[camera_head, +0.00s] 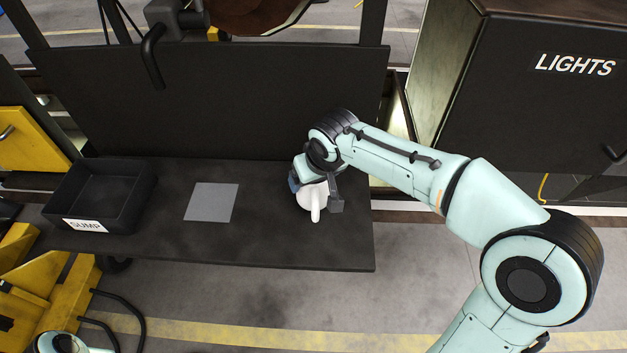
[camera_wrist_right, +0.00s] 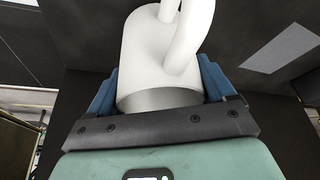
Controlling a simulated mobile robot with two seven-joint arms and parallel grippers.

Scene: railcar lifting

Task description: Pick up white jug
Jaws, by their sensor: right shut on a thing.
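The white jug (camera_head: 311,197) is at the right part of the dark bench in the head view, mostly hidden under my right gripper (camera_head: 316,192). In the right wrist view the white jug (camera_wrist_right: 160,62) lies between the two blue fingers of my right gripper (camera_wrist_right: 160,95), which are shut on it. Its open rim faces the gripper's palm and its handle shows at the upper right. I cannot tell whether the jug touches the bench. Of my left arm, only a small part shows at the bottom left of the head view; its gripper is out of view.
The dark bench (camera_head: 270,240) has a grey square (camera_head: 211,202) left of the jug and a black tray (camera_head: 100,198) labelled SUMP at its left end. A dark panel (camera_head: 220,100) stands behind. A dark cabinet (camera_head: 540,100) marked LIGHTS is at the right.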

